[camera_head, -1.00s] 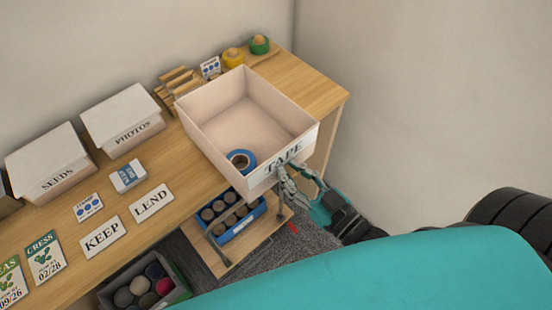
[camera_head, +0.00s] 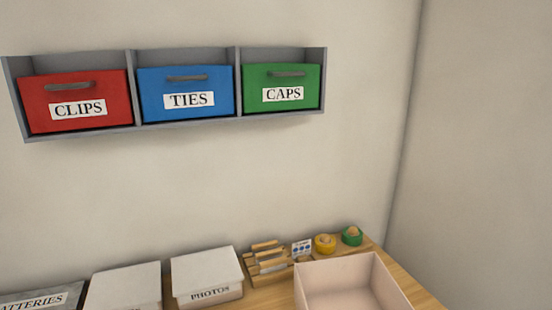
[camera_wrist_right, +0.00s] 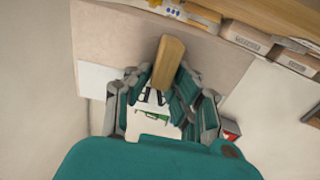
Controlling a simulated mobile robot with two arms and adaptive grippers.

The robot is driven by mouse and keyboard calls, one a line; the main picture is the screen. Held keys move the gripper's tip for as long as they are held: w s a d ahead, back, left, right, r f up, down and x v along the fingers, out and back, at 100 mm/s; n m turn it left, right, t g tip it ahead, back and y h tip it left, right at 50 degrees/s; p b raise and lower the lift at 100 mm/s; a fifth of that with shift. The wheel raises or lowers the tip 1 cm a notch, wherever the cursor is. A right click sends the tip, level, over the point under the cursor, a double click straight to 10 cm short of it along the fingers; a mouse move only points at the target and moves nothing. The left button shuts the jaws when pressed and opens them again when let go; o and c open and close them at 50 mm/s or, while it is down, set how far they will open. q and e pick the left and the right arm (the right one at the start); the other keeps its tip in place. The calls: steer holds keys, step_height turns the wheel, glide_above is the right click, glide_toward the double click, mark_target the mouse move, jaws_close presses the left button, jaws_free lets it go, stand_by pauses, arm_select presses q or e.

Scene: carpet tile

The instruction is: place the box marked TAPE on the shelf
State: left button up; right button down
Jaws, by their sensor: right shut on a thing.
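The pale open box (camera_head: 340,277) stands at the right end of the wooden table in the head view, cut off by the bottom edge. Its TAPE label and its contents are out of frame. A grey wall shelf (camera_head: 131,90) holds three bins side by side, marked CLIPS, TIES and CAPS. My right gripper (camera_wrist_right: 166,88) shows only in the right wrist view, with its teal and grey fingers shut around a tan edge in front of a pale surface. The box's label cannot be read there. My left gripper is not in view.
White lidded boxes, one marked PHOTOS (camera_head: 207,277), stand left on the table. A wooden rack (camera_head: 268,262), a small card (camera_head: 302,248), a yellow roll (camera_head: 325,243) and a green roll (camera_head: 352,236) sit at the back. The wall between shelf and table is clear.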

steer(key=shift+w+d+r+m+h, duration=0.1)
steer(key=shift+w+r+m+h, duration=0.35)
steer(key=shift+w, duration=0.3)
steer(key=shift+w+d+r+m+h, duration=0.1)
steer(key=shift+w+r+m+h, duration=0.1)
steer(key=shift+w+m+h, duration=0.4)
steer(key=shift+w, duration=0.1)
steer(key=s+f+n+g+y, duration=0.1)
steer(key=s+f+n+y, duration=0.1)
steer(key=s+n+y, duration=0.2)
steer(key=s+y, duration=0.2)
steer(key=s, duration=0.2)
steer(key=shift+a+f, duration=0.3)
steer(key=shift+a, duration=0.1)
